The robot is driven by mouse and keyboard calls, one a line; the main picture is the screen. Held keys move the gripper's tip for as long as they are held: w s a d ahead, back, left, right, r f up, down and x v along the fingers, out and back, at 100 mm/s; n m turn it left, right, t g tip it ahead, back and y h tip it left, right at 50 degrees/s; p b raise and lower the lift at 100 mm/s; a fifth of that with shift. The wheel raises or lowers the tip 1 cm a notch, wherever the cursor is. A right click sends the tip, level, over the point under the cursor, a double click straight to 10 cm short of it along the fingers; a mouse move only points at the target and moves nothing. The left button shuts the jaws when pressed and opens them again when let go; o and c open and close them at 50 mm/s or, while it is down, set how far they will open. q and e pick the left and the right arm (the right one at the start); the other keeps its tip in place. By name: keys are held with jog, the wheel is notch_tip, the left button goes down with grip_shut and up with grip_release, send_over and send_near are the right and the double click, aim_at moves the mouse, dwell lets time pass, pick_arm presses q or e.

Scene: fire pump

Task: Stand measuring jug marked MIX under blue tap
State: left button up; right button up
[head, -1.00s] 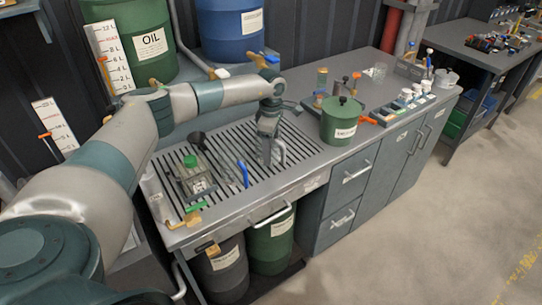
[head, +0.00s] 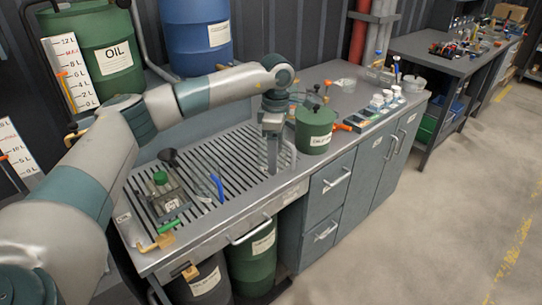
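My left gripper (head: 272,150) points down over the slatted drain grate (head: 235,158), left of the green tin. A pale, clear curved shape (head: 290,155) shows beside its fingers. It could be the side or handle of a clear jug, but no MIX marking is readable. I cannot tell whether the fingers are closed on it. The blue drum (head: 197,35) stands at the back with a white label. Its tap is not visible now; my arm crosses in front of the area below the drum. My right gripper is out of view.
The green OIL drum (head: 97,45) stands at back left. A green-capped container (head: 163,190) and a blue-handled tool (head: 217,188) lie on the left grate. The green lidded tin (head: 315,127), an orange-handled part (head: 341,127) and small white-topped pots (head: 377,101) stand right of the gripper.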

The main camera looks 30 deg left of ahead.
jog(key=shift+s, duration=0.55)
pick_arm(q)
jog(key=shift+s+d+m, duration=0.25)
jog(key=shift+m, duration=0.05)
jog(key=s+d+f+m, duration=0.1)
jog(key=s+d+m, duration=0.4)
jog(key=s+m, duration=0.5)
jog(key=s+d+f+m, duration=0.1)
jog(key=s+d+m, duration=0.4)
jog(key=s+m, duration=0.5)
jog(key=shift+s+f+m, duration=0.35)
jog(key=shift+s+m, duration=0.05)
jog(key=shift+s, duration=0.2)
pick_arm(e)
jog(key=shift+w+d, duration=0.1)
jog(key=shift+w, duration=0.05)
pick_arm(q)
jog(key=shift+s, duration=0.1)
